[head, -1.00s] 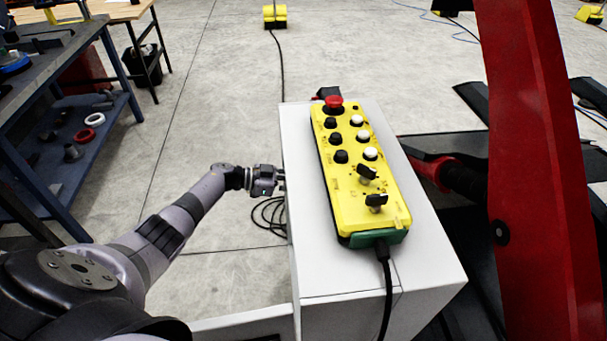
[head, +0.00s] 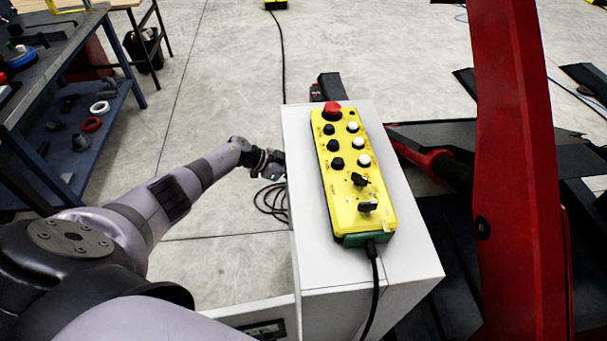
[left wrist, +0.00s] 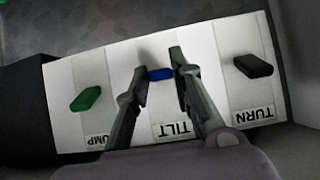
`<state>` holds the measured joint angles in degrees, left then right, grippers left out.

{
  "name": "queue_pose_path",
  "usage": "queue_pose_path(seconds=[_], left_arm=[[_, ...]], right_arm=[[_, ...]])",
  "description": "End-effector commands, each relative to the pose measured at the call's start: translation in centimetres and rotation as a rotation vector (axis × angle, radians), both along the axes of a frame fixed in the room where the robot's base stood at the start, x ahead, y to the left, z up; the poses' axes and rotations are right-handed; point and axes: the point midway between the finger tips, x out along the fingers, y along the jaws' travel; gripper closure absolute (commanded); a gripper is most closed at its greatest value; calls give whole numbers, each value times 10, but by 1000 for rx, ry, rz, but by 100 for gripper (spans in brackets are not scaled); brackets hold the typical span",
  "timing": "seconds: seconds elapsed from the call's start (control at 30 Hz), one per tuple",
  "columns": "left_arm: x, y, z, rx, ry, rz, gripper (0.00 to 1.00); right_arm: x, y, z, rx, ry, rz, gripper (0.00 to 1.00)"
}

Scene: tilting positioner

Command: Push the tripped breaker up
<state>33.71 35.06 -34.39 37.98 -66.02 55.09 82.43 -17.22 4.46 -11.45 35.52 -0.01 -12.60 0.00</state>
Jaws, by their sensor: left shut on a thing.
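In the left wrist view, a white panel carries three levers: a green one (left wrist: 86,99) by the PUMP label, a blue one (left wrist: 160,74) by the TILT label (left wrist: 174,130) and a black one (left wrist: 254,66) by the TURN label. The labels appear upside down. My left gripper (left wrist: 159,66) is shut on the blue lever, one finger on each side. I cannot tell from lever position which breaker is tripped. In the head view my left gripper (head: 274,162) is at the left side of the white cabinet (head: 400,235); the panel is hidden there. My right gripper is not in view.
A yellow control box (head: 350,185) with a red button, several other buttons and two black knobs lies on the cabinet top. A red machine arm (head: 525,180) stands at right. A blue workbench (head: 55,130) is at left. Cable (head: 270,203) lies on the floor beside the cabinet.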

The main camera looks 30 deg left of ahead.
Motion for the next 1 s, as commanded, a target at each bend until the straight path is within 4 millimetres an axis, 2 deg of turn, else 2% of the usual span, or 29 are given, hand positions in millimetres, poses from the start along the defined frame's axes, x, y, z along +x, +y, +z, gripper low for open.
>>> queue_pose_path(seconds=[0.17,0.2,0.47,0.77,1.0], left_arm=[[0,0,0,0,0,1,100],[0,0,0,0,0,1,76],[0,0,0,0,-1,1,59],[0,1,0,0,-1,1,58],[-13,18,14,3,-1,-1,58]], right_arm=[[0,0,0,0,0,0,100],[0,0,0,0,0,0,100],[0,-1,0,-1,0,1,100],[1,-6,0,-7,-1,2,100],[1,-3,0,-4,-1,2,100]])
